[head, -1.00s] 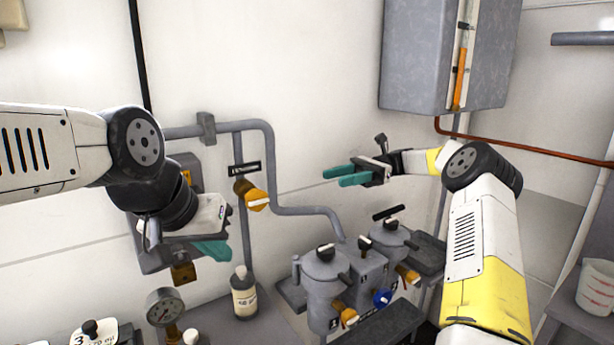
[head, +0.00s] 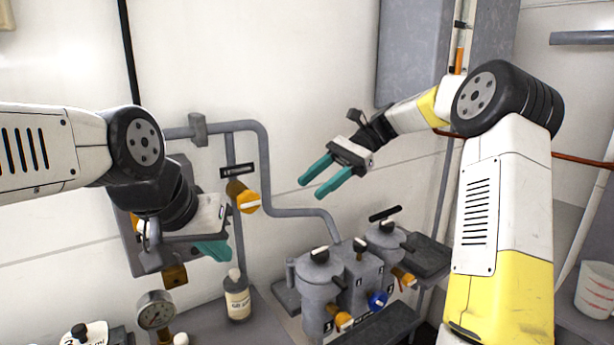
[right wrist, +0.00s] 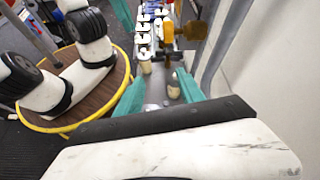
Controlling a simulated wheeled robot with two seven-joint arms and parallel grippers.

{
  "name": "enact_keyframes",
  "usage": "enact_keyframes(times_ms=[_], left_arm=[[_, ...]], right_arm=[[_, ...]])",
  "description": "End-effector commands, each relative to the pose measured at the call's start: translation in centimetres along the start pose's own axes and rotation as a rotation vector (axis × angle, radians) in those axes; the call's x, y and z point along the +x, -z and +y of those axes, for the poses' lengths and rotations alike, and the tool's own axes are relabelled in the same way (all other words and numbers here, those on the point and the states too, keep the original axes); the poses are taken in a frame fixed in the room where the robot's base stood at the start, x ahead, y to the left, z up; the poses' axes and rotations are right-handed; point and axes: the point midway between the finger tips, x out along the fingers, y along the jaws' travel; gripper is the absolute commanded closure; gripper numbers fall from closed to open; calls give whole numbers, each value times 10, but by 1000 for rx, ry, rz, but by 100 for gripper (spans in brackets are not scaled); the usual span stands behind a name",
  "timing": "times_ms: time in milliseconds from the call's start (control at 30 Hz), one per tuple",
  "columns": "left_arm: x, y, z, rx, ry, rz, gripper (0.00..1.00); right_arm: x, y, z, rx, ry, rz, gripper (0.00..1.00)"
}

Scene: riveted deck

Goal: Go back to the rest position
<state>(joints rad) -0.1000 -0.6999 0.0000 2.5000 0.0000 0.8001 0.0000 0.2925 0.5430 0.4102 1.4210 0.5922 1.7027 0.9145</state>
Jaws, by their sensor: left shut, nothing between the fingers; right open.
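My left gripper (head: 214,251) is at the left in the head view, in front of a grey wall box. Its teal fingers are together with nothing between them. My right gripper (head: 325,177) is raised in the middle of the head view, in front of the bare wall and above the grey canisters. Its two teal fingers are apart and empty, pointing down and left. In the right wrist view its fingers (right wrist: 158,97) show spread apart, with the bench far below and nothing held.
Grey twin canisters (head: 320,280) with orange and blue valves stand below my right gripper. A labelled bottle (head: 237,299) and a pressure gauge (head: 156,310) stand at lower left. A grey pipe (head: 266,170) runs along the wall. A measuring cup (head: 597,290) is at far right.

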Motion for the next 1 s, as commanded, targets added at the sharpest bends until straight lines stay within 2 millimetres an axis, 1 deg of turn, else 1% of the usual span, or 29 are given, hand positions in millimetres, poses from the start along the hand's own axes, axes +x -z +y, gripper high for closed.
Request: enact_keyframes(times_ms=[33,100,167,233,367,500,700,833,900,1000], left_arm=[[0,0,0,0,0,0,100],[0,0,0,0,0,0,100],[0,0,0,0,0,0,100],[0,0,0,0,0,0,100],[0,0,0,0,0,0,100],[0,0,0,0,0,0,100],[0,0,0,0,0,0,100],[0,0,0,0,0,0,100],[0,0,0,0,0,0,100],[0,0,0,0,0,0,100]], right_arm=[[7,-10,9,-42,-8,84,55],[16,-16,24,-108,-17,204,55],[20,-21,38,-170,-27,305,55],[23,-24,56,-247,-41,421,55],[24,-29,94,-396,-75,626,55],[22,-32,136,-569,-124,832,55],[18,-31,195,-822,-204,1091,55],[19,-27,221,-952,-250,1207,55],[20,-24,230,-1003,-270,1248,55],[20,-23,237,-1045,-284,1284,55]])
